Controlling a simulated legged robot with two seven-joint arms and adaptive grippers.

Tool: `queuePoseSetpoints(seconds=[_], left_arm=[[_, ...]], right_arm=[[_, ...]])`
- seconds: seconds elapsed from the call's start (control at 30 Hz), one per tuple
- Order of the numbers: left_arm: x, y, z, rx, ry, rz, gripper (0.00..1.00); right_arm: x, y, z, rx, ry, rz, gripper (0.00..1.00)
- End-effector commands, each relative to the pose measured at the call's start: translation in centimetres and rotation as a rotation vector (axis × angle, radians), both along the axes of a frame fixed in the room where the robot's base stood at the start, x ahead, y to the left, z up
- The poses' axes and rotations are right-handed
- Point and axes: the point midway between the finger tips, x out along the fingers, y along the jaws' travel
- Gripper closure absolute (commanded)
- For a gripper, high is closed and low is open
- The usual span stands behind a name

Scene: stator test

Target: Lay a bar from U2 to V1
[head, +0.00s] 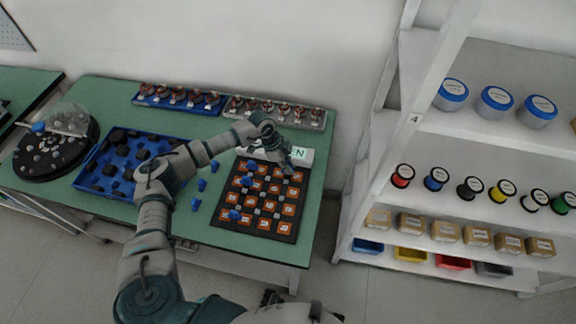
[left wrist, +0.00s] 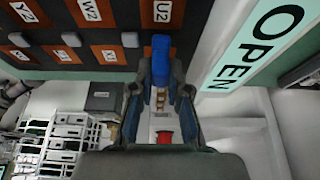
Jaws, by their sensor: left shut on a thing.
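The board (head: 215,236) is dark, with orange lettered tiles and small grey blocks, on the green table. My left gripper (head: 288,158) is over its far right corner. In the left wrist view my left gripper (left wrist: 160,88) is shut on a blue bar (left wrist: 161,58). The bar points toward the U2 tile (left wrist: 162,13), with its far end at that tile's near edge; I cannot tell whether it touches the board. The W2 tile (left wrist: 91,13) is also in this view. V1 cannot be made out.
An OPEN sign (left wrist: 240,52) lies beside the board. Loose blue pieces (head: 201,184) lie left of it. A blue tray (head: 88,193) with dark parts and a round dark plate (head: 40,172) are farther left. Racks (head: 150,102) stand behind; white shelves (head: 440,215) stand right.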

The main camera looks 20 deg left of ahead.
Motion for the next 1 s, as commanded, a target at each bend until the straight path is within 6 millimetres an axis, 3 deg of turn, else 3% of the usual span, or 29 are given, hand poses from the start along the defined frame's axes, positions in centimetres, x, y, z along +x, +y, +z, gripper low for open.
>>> queuePoseSetpoints(seconds=[0.77, 0.8, 0.9, 1.0], left_arm=[[0.0, -0.1, -1.4, -0.001, 0.000, -0.001, 1.00], [0.0, -0.1, -1.4, -0.001, 0.000, -0.001, 0.79], [0.0, -0.1, -1.4, -0.001, 0.000, -0.001, 0.55], [0.0, -0.1, -1.4, -0.001, 0.000, -0.001, 0.55]], right_arm=[[0.0, 0.0, 0.0, 0.000, 0.000, 0.000, 0.60], [0.0, 0.0, 0.0, 0.000, 0.000, 0.000, 0.60], [0.0, 0.0, 0.0, 0.000, 0.000, 0.000, 0.60], [0.0, 0.0, 0.0, 0.000, 0.000, 0.000, 0.60]])
